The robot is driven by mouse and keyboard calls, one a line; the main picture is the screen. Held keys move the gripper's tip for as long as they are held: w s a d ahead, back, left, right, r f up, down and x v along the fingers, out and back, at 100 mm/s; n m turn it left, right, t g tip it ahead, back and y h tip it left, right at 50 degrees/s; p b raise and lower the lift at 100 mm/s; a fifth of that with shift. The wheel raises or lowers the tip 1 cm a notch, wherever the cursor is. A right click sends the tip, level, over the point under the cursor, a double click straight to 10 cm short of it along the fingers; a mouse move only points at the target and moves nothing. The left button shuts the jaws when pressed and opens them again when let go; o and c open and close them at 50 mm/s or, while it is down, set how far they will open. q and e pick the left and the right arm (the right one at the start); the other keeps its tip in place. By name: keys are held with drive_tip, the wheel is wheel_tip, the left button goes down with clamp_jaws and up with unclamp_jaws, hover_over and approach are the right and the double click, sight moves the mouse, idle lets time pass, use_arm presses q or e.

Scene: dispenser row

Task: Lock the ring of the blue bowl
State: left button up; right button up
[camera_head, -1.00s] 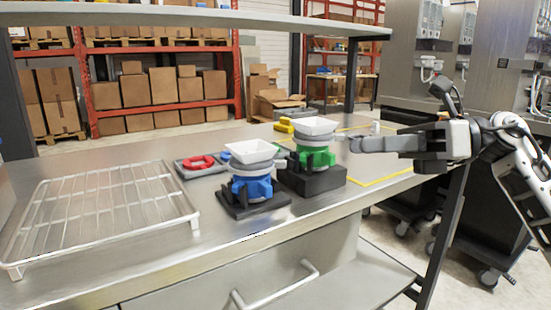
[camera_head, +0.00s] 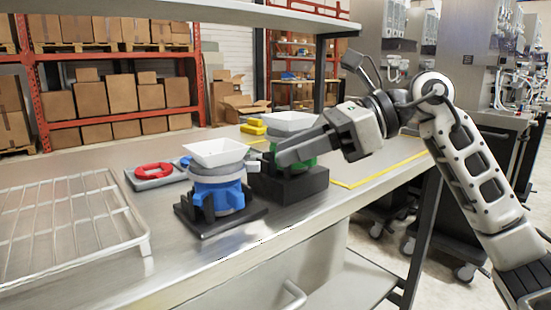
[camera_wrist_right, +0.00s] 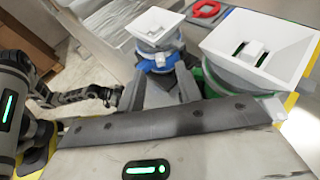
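The blue bowl (camera_head: 217,194) stands on a black base plate on the steel table, with a white square hopper (camera_head: 217,151) above it. A grey ring (camera_head: 216,172) sits between hopper and blue body; whether it is locked I cannot tell. My right gripper (camera_head: 278,157) is to the right of the blue bowl, in front of the green unit, apart from the blue bowl. In the right wrist view its two fingers (camera_wrist_right: 161,88) are spread and empty, pointing toward the blue bowl (camera_wrist_right: 160,62). My left gripper (camera_wrist_right: 112,95) shows small at the left of that view.
The green unit (camera_head: 305,160) with a white hopper (camera_head: 289,122) stands close behind the right fingers on a black block. A wire rack (camera_head: 70,215) is at left. A grey tray with a red ring (camera_head: 153,170) lies behind the blue bowl. Yellow pieces (camera_head: 254,127) lie farther back.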

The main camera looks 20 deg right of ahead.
sight(259, 162)
drive_tip(key=x, duration=0.3)
drive_tip(key=shift+r, duration=0.1)
drive_tip(key=shift+w+a, duration=0.1)
clamp_jaws()
